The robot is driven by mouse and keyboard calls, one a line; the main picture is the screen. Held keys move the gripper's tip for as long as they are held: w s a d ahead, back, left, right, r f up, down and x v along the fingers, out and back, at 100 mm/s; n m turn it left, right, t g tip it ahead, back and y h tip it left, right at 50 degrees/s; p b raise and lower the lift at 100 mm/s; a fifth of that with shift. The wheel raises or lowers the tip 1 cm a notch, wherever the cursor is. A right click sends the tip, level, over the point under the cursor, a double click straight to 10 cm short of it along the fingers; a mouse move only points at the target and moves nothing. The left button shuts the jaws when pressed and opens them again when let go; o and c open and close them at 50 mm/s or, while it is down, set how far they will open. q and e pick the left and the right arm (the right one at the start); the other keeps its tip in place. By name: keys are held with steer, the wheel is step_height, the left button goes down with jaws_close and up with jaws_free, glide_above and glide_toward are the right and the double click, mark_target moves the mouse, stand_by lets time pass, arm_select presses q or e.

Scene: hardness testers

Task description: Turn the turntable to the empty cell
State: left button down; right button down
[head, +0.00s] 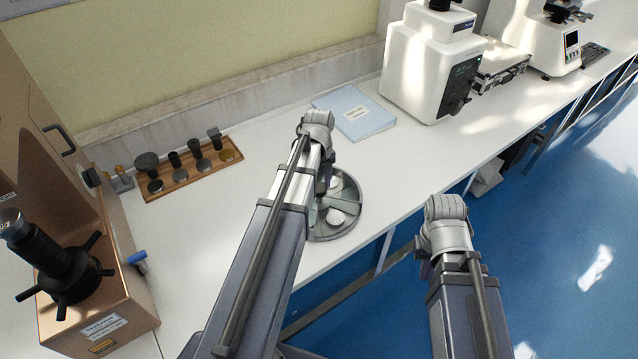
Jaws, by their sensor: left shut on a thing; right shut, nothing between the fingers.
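The turntable (349,189) is a round grey-green disc with divided cells on the white bench, near its front edge. A pale round piece (337,217) lies in a near cell, and the cell at the right looks bare. My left arm covers the turntable's left part. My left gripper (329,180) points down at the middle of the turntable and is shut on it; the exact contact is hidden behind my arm. My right gripper (426,268) is shut and empty, mostly hidden by its wrist, in front of the bench over the blue floor.
A wooden rack (213,170) with several black-handled parts stands at the back left. A brown tester (120,290) stands at the left. A blue booklet (356,112) lies behind the turntable. A white tester (432,60) stands further right. Bench right of the turntable is clear.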

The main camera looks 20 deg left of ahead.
mark_target(319, 187)
arm_select(q)
steer(key=shift+c, duration=0.9)
jaws_free()
steer(key=shift+r, duration=0.1)
step_height(319, 187, up, 8)
steer(key=p, duration=0.8)
steer(key=shift+f, duration=0.2)
